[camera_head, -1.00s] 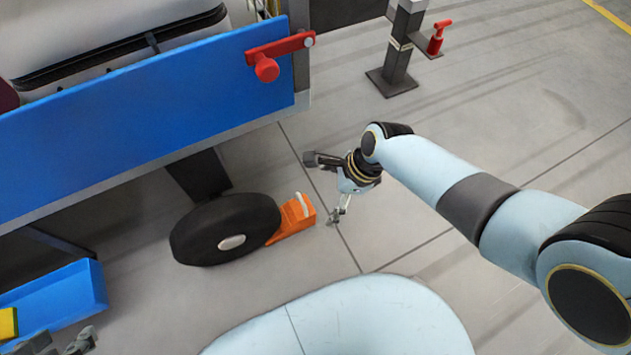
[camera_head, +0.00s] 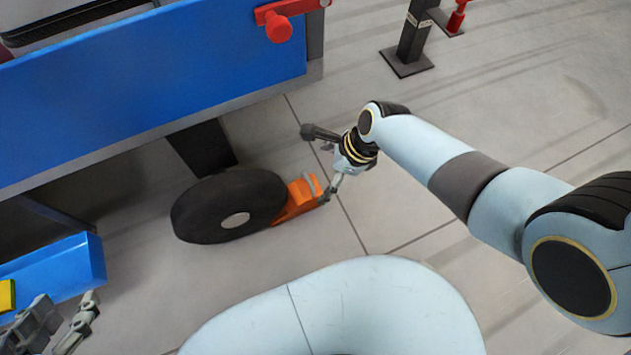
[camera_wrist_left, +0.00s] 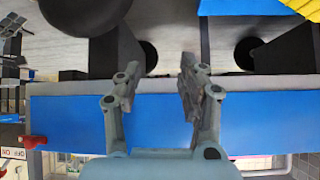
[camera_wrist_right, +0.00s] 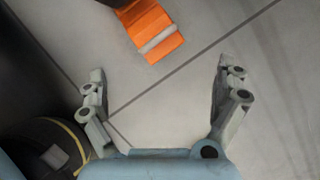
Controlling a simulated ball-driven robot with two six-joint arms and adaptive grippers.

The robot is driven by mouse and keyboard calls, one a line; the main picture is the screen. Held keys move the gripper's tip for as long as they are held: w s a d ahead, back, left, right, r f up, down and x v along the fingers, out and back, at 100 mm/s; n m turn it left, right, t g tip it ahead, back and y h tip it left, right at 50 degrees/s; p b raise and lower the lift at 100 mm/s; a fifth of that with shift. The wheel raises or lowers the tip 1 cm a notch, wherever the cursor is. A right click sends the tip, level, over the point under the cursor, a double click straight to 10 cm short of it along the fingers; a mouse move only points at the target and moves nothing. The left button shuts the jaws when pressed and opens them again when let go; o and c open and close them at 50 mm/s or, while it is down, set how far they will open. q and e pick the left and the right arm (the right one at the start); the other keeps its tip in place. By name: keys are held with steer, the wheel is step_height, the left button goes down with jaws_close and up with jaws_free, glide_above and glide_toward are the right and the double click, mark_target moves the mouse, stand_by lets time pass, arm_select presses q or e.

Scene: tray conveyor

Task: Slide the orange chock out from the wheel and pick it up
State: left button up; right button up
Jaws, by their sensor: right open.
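The orange chock (camera_head: 298,201) lies on the floor against the right side of the black wheel (camera_head: 205,195), touching it as far as I can see. A pale bar handle (camera_wrist_right: 158,40) spans its top. My right gripper (camera_head: 323,172) is open and empty, just right of the chock. In the right wrist view the chock (camera_wrist_right: 145,22) lies ahead of the spread fingers, not between them. My left gripper (camera_head: 65,325) is open and empty at the lower left, away from the chock; its spread fingers show in the left wrist view (camera_wrist_left: 160,85).
The blue-sided cart (camera_head: 130,90) stands above the wheel, with a red lever (camera_head: 279,28) at its right end. A blue bin (camera_head: 70,265) is near my left gripper. A dark post (camera_head: 410,45) stands at the back.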

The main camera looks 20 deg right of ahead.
mark_target(315, 185)
steer(key=b+x, duration=0.3)
steer(key=x, duration=0.2)
steer(key=shift+f+b, duration=0.15)
steer(key=shift+b, duration=0.15)
steer(key=shift+b+x, duration=0.85)
steer(key=shift+x, duration=0.25)
arm_select(q)
steer(key=w+d+r+m+t+h, duration=0.1)
steer(key=w+r+t, duration=0.2)
steer(key=r, duration=0.4)
steer(key=w+d+r+m+t+h, duration=0.1)
steer(key=w+r+t, duration=0.2)
steer(key=r+t, duration=0.3)
steer(key=w+d+r+m+t+h, duration=0.1)
steer(key=w+r+t, duration=0.3)
steer(key=r, duration=0.5)
steer(key=shift+t+h, duration=0.3)
steer(key=shift+h, duration=0.1)
arm_select(e)
steer(key=shift+a, duration=0.1)
steer(key=shift+c, duration=0.4)
